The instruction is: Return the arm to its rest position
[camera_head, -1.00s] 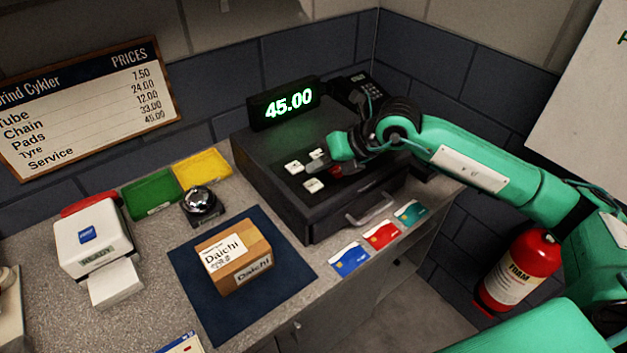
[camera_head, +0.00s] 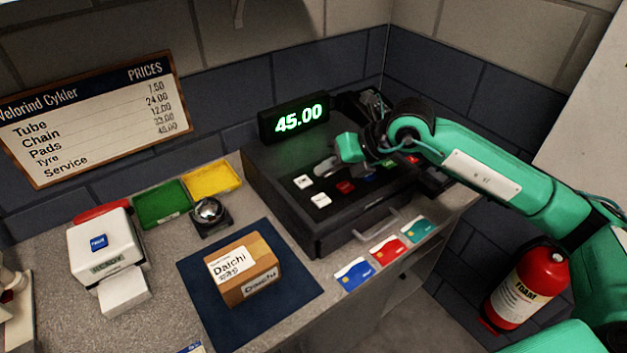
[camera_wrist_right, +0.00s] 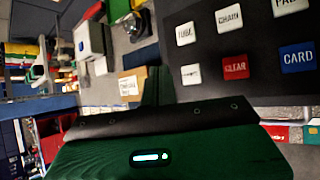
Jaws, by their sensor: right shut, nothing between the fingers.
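My right arm, green and black, reaches in from the right in the head view. Its gripper (camera_head: 330,166) is above the key area of the black cash register (camera_head: 285,208) and is shut and empty. The register's display (camera_head: 299,117) reads 45.00 in green. In the right wrist view, the keys show at the upper right: a red CLEAR key (camera_wrist_right: 234,67), a blue CARD key (camera_wrist_right: 298,58) and white keys such as CHAIN (camera_wrist_right: 229,18). The gripper appears apart from the keys there. My left gripper is not in view.
A cardboard box (camera_head: 259,266) sits on a blue mat (camera_head: 212,312). A red fire extinguisher (camera_head: 527,285) stands at the right, below my arm.

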